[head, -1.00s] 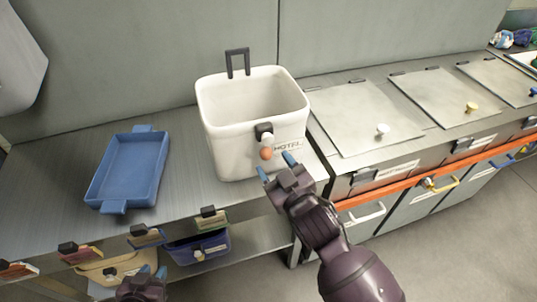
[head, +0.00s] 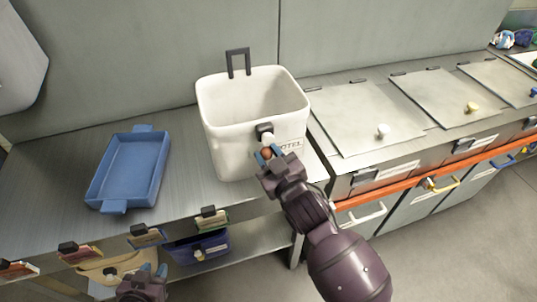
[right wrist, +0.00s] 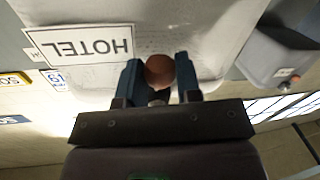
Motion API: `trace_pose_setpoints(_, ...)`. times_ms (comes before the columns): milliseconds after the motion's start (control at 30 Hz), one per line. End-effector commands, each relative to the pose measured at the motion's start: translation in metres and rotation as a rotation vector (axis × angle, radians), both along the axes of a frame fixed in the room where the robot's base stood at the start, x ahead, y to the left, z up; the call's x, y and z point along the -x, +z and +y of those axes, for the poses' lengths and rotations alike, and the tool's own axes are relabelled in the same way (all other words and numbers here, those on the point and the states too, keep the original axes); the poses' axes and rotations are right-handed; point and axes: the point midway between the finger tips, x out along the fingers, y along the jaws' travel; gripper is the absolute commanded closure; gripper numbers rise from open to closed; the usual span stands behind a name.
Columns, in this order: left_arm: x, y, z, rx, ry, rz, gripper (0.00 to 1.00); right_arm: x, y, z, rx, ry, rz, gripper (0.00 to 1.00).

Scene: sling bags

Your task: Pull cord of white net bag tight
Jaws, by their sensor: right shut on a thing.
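The white bag (head: 225,140), marked HOTEL, stands upright and open-topped on the metal counter; its wall fills the top of the right wrist view (right wrist: 190,25). On its front rim is a black clip (head: 264,129) with a white knob below it. A brown ball (right wrist: 159,72), the end of the cord, hangs in front of the bag. My right gripper (head: 269,154) is shut on this ball, one blue finger on each side of it. The cord itself is hard to make out. My left gripper (head: 153,270) is low at the front left, empty, its blue fingertips apart.
A blue tray (head: 130,168) lies left of the bag. Lidded metal bins (head: 365,116) stand to the right, with an orange rail along the front. A lower shelf holds a dark blue bin (head: 198,248) and a tan bin (head: 105,267).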

Motion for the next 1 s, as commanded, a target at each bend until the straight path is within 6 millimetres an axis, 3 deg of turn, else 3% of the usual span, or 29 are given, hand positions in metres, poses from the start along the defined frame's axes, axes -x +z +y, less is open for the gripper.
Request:
trace_pose_setpoints(233,0.004,-0.005,0.001,0.000,0.002,0.009,0.68,0.000,-0.005,0.000,0.001,-0.001,0.002,1.00)
trace_pose_setpoints(500,0.010,-0.032,0.001,0.000,0.001,0.034,0.68,0.000,-0.058,0.000,0.001,-0.001,0.007,1.00)
trace_pose_setpoints(600,0.010,-0.037,0.000,0.000,0.001,0.039,0.68,0.000,-0.068,0.000,0.001,-0.001,0.005,1.00)
trace_pose_setpoints(967,0.005,-0.033,0.000,0.000,-0.002,0.028,0.68,0.000,-0.068,0.000,0.001,0.000,0.000,1.00)
trace_pose_setpoints(1000,0.005,-0.033,-0.001,-0.001,-0.002,0.026,0.68,0.000,-0.068,0.000,0.001,0.000,0.000,0.63)
